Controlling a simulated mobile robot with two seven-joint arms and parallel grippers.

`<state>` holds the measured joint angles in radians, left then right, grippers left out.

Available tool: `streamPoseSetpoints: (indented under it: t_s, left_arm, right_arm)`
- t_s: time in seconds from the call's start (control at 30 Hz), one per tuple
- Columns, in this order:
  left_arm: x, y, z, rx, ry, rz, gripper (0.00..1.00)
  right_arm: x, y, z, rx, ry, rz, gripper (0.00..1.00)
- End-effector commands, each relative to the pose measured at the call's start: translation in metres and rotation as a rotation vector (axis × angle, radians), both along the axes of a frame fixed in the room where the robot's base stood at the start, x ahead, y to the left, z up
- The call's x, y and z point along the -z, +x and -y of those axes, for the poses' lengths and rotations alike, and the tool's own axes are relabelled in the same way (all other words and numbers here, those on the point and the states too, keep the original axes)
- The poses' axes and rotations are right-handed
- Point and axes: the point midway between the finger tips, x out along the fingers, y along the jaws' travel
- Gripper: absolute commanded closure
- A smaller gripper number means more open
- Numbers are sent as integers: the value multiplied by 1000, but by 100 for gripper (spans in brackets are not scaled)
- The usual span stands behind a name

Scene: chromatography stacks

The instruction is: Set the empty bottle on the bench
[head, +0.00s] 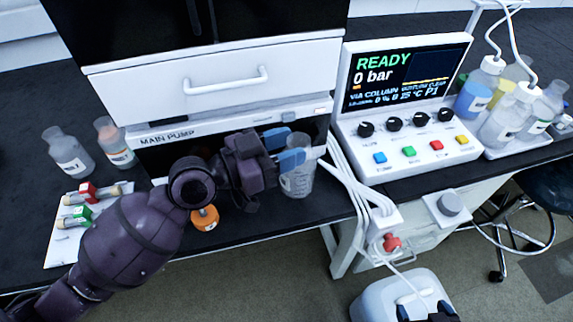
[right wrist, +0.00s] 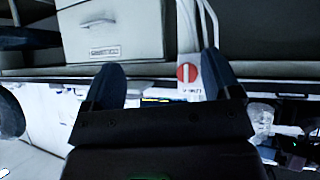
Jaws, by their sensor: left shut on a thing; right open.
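A clear empty bottle (head: 299,176) stands upright at the front of the main pump, at or just above the dark bench (head: 262,221); I cannot tell whether its base touches. My left gripper (head: 287,150) is shut on it, with blue fingertips near its upper part. My right gripper (head: 428,318) is only partly visible at the bottom edge of the head view. In the right wrist view its fingers (right wrist: 164,85) are spread apart with nothing between them.
Two bottles (head: 68,152) and a white tray (head: 62,242) with capped columns are at the left. An orange-capped item (head: 205,217) sits near my left arm. The control console (head: 405,100), white tubing (head: 352,185) and a bottle tray (head: 520,145) are to the right.

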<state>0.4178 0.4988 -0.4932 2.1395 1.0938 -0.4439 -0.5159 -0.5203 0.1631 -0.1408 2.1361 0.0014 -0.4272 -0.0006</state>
Motion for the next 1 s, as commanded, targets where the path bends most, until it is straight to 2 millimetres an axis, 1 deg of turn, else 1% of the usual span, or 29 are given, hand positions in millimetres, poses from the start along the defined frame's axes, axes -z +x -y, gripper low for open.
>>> streamPoseSetpoints:
  t_s: [0.2, 0.3, 0.4, 0.67, 0.87, 0.9, 1.0]
  left_arm:
    - [39, 0, 0, -1, -1, -12, 100]
    - [51, 0, 0, -1, -1, -10, 100]
    - [56, 0, 0, -1, -1, -5, 100]
    - [54, 0, 0, -1, 0, 1, 100]
    - [60, 0, 0, 0, 0, -2, 100]
    - [59, 0, 0, 0, 0, -1, 54]
    - [58, 0, 0, 0, 1, 0, 39]
  right_arm:
    - [22, -11, 1, 3, 1, -42, 17]
    - [27, -13, 1, 4, 0, -53, 17]
    - [25, -11, 1, 5, 0, -47, 17]
    - [21, -6, 1, 3, 1, -35, 17]
    - [27, -9, 0, 3, 1, -47, 17]
    - [27, -9, 0, 3, 1, -46, 17]
    - [26, -8, 0, 3, 1, -43, 17]
